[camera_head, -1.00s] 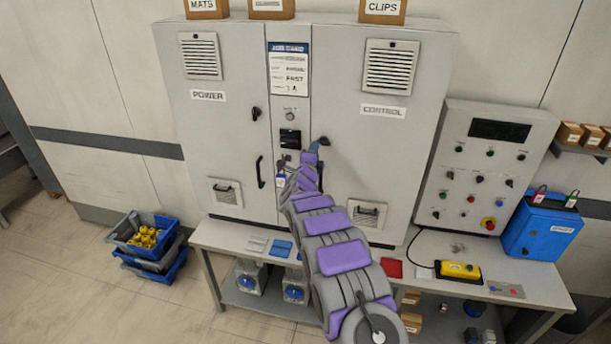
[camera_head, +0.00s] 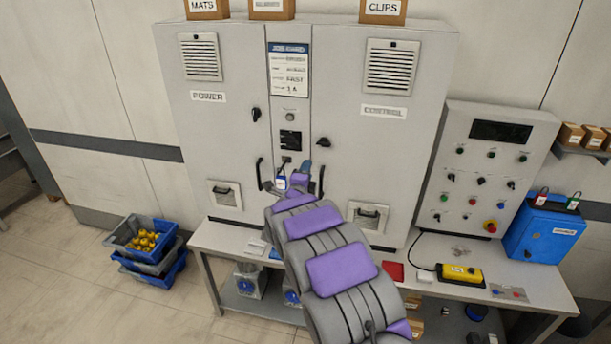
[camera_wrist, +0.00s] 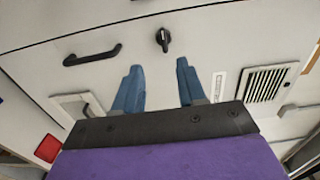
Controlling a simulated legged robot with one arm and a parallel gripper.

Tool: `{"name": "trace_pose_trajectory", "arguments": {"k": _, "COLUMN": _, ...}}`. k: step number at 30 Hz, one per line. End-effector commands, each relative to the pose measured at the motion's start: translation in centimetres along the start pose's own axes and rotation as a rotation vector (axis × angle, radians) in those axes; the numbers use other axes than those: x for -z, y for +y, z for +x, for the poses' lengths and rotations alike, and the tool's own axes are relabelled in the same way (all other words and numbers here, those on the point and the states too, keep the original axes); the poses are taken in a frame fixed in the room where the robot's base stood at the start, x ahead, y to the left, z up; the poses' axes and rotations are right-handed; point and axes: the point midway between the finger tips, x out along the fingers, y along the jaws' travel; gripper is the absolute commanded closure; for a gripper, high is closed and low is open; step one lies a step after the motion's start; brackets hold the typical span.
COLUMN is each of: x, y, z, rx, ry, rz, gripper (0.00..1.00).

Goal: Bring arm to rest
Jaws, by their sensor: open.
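My gripper (camera_wrist: 158,88) shows in the wrist view with its two blue fingers spread apart and nothing between them. It faces the grey cabinet front, with a black rotary knob (camera_wrist: 163,39) beyond the gap and a black bar handle (camera_wrist: 92,55) to the left. In the head view my purple and grey arm reaches up from the bottom toward the cabinet (camera_head: 370,180). The blue gripper (camera_head: 303,168) is small there, in front of the cabinet's middle column and partly hidden by the arm. A padlock with a blue and white tag (camera_head: 281,182) hangs beside it.
A bench (camera_head: 225,240) runs below the cabinet, with a red pad (camera_head: 393,271) and a yellow pendant (camera_head: 461,272) on it. A control console (camera_head: 483,170) and blue lock box (camera_head: 543,230) stand right. Blue crates (camera_head: 150,245) sit on the floor left.

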Motion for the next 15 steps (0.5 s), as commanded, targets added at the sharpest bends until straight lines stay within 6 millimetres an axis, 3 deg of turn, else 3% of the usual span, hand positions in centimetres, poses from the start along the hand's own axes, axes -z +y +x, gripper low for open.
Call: {"name": "trace_pose_trajectory", "arguments": {"k": 15, "x": -0.01, "y": 0.00, "z": -0.59, "rx": -0.008, "ry": -0.007, "rz": -0.008, "gripper": 0.60}}
